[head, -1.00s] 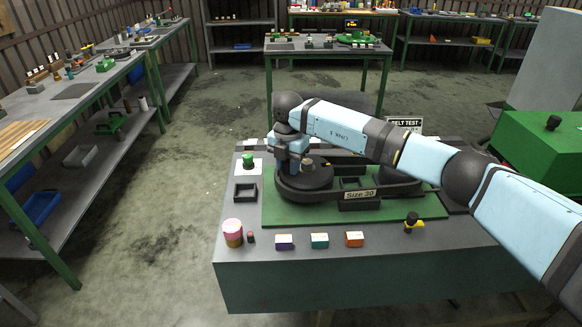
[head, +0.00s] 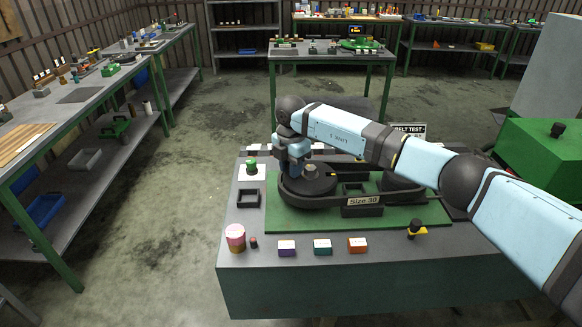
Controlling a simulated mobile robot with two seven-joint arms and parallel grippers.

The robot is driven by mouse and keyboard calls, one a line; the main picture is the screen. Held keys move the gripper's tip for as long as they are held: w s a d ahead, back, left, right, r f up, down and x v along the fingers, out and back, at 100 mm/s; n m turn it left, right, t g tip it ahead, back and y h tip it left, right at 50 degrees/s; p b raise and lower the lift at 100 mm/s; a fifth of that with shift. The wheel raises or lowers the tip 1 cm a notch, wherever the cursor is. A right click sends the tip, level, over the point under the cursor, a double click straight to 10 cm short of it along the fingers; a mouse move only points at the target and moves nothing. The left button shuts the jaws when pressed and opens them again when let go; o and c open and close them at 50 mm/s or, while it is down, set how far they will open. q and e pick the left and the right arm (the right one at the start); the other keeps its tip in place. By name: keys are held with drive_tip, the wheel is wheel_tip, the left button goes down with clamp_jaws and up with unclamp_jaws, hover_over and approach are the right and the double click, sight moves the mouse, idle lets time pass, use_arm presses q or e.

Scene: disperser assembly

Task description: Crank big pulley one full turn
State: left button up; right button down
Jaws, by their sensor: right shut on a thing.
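The big pulley (head: 318,185) is a dark disc at the left end of the belt rig on a green board (head: 300,220). A small knob (head: 310,169) stands near its middle. A black belt housing runs right from it, behind a "Size 30" label (head: 363,201). My right gripper (head: 296,172) points down at the pulley's left side, shut; the crank handle it grips is hidden by the fingers. My right arm covers part of the rig's right end. My left gripper is not in view.
A green button (head: 251,164) and a black square tray (head: 248,198) sit left of the board. A pink-topped jar (head: 235,237), purple (head: 287,248), teal (head: 322,246) and orange (head: 357,245) boxes and a yellow-black piece (head: 416,229) line the front. A green box (head: 545,160) stands at right.

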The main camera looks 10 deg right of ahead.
drive_tip(key=c, duration=1.2)
unclamp_jaws()
drive_tip(key=shift+r, duration=0.1)
wheel_tip(320, 180, up, 14)
drive_tip(key=shift+f+b, duration=0.15)
drive_tip(key=shift+b, duration=0.45)
